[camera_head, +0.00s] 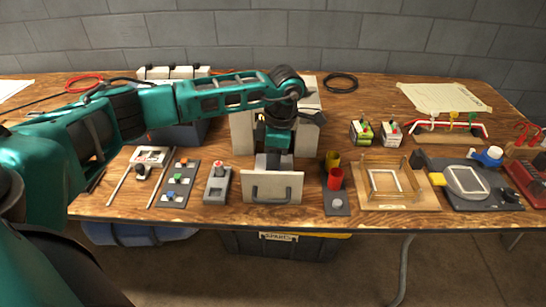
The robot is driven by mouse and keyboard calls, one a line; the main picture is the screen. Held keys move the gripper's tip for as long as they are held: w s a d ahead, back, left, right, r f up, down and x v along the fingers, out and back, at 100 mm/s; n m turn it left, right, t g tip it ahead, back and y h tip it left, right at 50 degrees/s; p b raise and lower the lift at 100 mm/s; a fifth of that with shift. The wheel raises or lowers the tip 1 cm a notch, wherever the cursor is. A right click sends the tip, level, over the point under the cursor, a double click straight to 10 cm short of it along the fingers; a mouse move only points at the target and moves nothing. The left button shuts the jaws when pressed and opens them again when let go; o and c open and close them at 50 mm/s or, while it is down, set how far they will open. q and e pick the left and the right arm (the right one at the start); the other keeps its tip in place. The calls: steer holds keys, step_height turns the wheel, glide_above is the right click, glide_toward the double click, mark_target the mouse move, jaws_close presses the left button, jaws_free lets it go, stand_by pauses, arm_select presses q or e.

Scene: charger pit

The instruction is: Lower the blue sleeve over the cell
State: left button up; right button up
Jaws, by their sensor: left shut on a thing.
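My left gripper (274,160) points down just behind a pale drawer front with a handle (272,187). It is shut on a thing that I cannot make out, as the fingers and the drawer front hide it. A dark strip (338,211) to the right holds a yellow cylinder (332,158), a red cylinder (335,180) and, at the front, a silver round piece (338,202), which may be the cell. No blue sleeve shows clearly. A blue-and-white round piece (487,156) is at the far right. My right gripper is not in view.
Switch panels (178,184) lie left of the drawer. A tall pale box (242,132) stands behind my gripper. Bare table shows around the black cable coil (340,82).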

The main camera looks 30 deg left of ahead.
arm_select(q)
steer(key=shift+f+b, duration=0.3)
steer(key=shift+f, duration=0.2)
steer(key=o, duration=1.1)
steer(key=shift+c, duration=0.2)
steer(key=shift+r, duration=0.15)
steer(key=shift+r+p, duration=0.5)
steer(key=shift+p, duration=0.05)
steer(key=shift+r+p, duration=2.05)
steer(key=shift+r, duration=0.85)
